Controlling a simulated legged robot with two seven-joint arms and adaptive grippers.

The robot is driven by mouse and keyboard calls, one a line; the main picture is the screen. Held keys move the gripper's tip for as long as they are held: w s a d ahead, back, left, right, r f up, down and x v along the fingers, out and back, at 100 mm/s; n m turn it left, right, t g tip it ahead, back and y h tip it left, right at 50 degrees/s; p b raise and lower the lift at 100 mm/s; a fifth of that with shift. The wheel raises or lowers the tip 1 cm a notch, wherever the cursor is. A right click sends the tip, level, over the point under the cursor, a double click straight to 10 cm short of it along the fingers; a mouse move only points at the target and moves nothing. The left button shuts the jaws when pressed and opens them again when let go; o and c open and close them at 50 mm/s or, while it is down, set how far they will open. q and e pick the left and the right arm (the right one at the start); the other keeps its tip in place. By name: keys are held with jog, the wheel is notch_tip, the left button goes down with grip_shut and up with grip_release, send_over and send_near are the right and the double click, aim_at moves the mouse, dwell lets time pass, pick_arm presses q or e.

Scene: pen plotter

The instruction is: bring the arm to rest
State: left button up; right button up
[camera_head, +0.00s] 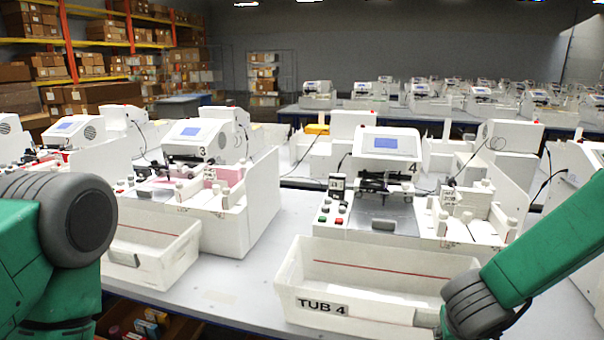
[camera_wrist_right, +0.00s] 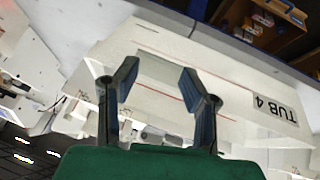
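My right arm (camera_head: 535,255) comes in from the right, green with a dark grey joint low over the right end of the white tub marked TUB 4 (camera_head: 290,270). Its gripper is hidden in the head view. In the right wrist view my right gripper (camera_wrist_right: 160,80) has its two dark fingers spread apart with nothing gripped between them. The TUB 4 tub (camera_wrist_right: 235,125) lies beyond the fingers; I cannot tell whether they touch it. My left arm (camera_head: 65,235) shows at the left edge as a green link and grey joint; its gripper is out of view.
The plotter numbered 4 (camera_head: 388,145) stands behind TUB 4, with buttons on its front panel. The plotter numbered 3 (camera_head: 198,140) stands left, with another white tub (camera_head: 180,275) before it. Bare tabletop (camera_head: 240,295) lies between the tubs. Boxes sit on a shelf below.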

jog(key=s+a+f+n+y+b, duration=0.1)
jog(key=s+f+b, duration=0.2)
jog(key=s+f, duration=0.45)
jog(key=s+f+n+b, duration=0.1)
jog(key=s+f+b, duration=0.25)
jog(key=f, duration=0.75)
jog(key=s+f+g+y+b, duration=0.1)
jog(key=s+f, duration=0.3)
jog(key=s, duration=0.5)
jog(key=s+f+g+y+b, duration=0.1)
jog(key=s+f+g+b, duration=0.1)
jog(key=s+f, duration=0.3)
jog(key=s+g, duration=0.1)
jog(key=s, duration=0.3)
jog(key=shift+a+f+n+g+b, duration=0.2)
jog(key=shift+a+n+g+b, duration=0.1)
jog(key=shift+a+b, duration=0.1)
